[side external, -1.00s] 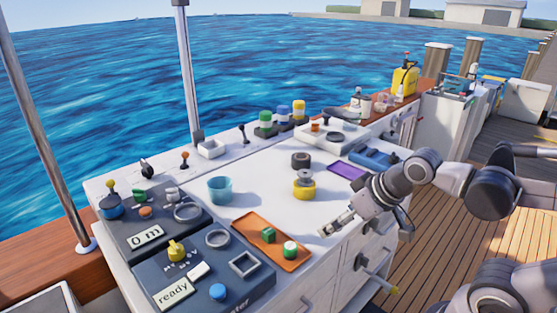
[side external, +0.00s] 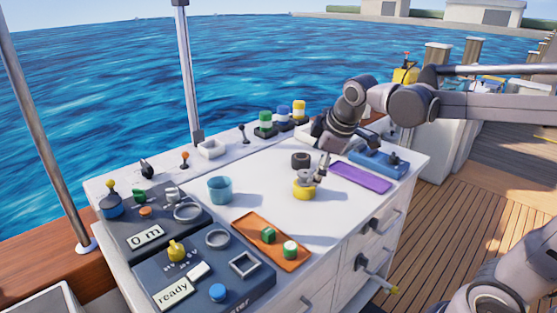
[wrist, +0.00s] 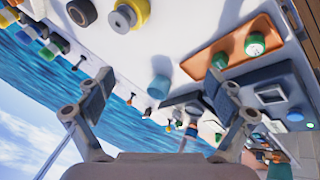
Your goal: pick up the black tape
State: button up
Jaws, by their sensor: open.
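The black tape (side external: 301,160) is a short dark roll lying flat on the white worktop, just behind a yellow roll with a grey top (side external: 303,190). In the wrist view the black tape (wrist: 80,12) shows at the top left edge, outside the space between the fingers. My gripper (side external: 319,170) is above the worktop, to the right of the tape in the side view and apart from it as far as I can see. In the wrist view my gripper (wrist: 160,88) has its fingers spread wide with nothing held. Its fingers partly overlap the yellow roll's top in the side view.
A blue cup (side external: 220,189) stands left of the tape. An orange tray (side external: 290,259) with green pieces lies in front, and a purple tray (side external: 361,177) lies to the right. Green, blue and yellow-topped jars (side external: 284,113) stand behind. Bare worktop lies between cup and tape.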

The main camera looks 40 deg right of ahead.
jog(key=w+d+n+g+h, duration=0.1)
jog(key=w+d+n, duration=0.6)
jog(key=w, duration=0.5)
jog(key=n+g+h, duration=0.1)
jog(key=n+g, duration=0.2)
jog(key=n, duration=0.6)
send_near(301, 158)
jog(key=x, duration=0.5)
jog(key=shift+w+a+f, duration=0.2)
jog(key=shift+w+f, duration=0.2)
jog(key=shift+s+d+x, duration=0.1)
jog(key=shift+d+x, duration=0.1)
jog(key=shift+x, duration=1.1)
jog(key=shift+s+d+x, duration=0.1)
jog(key=shift+d+x, duration=0.15)
jog(key=shift+x, duration=1)
jog(key=shift+r+h, duration=0.15)
jog(key=shift+h, duration=0.15)
jog(key=c, duration=1.3)
